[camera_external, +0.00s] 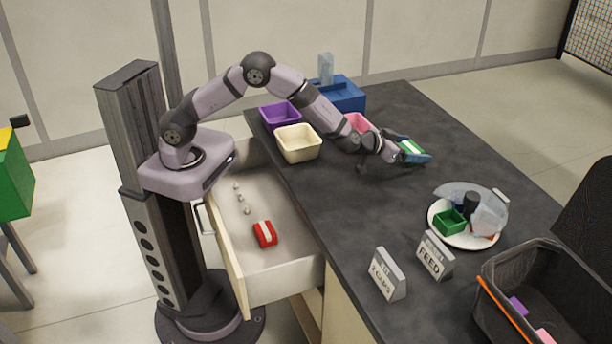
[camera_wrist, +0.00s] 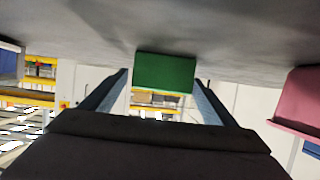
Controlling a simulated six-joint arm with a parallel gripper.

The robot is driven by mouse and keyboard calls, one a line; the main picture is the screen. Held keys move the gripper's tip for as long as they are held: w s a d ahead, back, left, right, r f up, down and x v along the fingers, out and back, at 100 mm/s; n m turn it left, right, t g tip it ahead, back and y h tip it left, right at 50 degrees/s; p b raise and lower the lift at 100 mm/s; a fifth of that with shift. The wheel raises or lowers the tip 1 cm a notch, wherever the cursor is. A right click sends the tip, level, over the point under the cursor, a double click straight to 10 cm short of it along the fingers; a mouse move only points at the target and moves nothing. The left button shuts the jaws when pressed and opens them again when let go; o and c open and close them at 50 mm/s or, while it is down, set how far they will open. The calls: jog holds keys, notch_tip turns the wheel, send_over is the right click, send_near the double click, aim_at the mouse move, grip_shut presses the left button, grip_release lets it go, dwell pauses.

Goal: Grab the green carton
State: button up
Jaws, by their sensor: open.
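The green carton (camera_external: 411,147) has a white stripe and sits on the dark tabletop, toward its far side. In the wrist view its plain green face (camera_wrist: 166,73) shows between and beyond the fingertips. My gripper (camera_external: 414,152) is low over the table at the carton, and its blue fingers show on either side of it. In the wrist view my gripper (camera_wrist: 161,80) is open, with a finger left and right of the carton. I cannot tell whether either finger touches it.
A pink bin (camera_external: 356,122) stands close by my wrist; it also shows at right in the wrist view (camera_wrist: 297,103). Cream (camera_external: 298,144) and purple (camera_external: 280,114) bins stand behind. A plate (camera_external: 459,238) holds a green box. The open drawer (camera_external: 236,262) holds a red carton (camera_external: 264,234).

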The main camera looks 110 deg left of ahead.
aim_at(419, 149)
jog(key=shift+x, duration=1.8)
jog(key=c, duration=1.1)
jog(key=shift+c, duration=0.2)
notch_tip(419, 149, up, 10)
jog(key=p, duration=0.2)
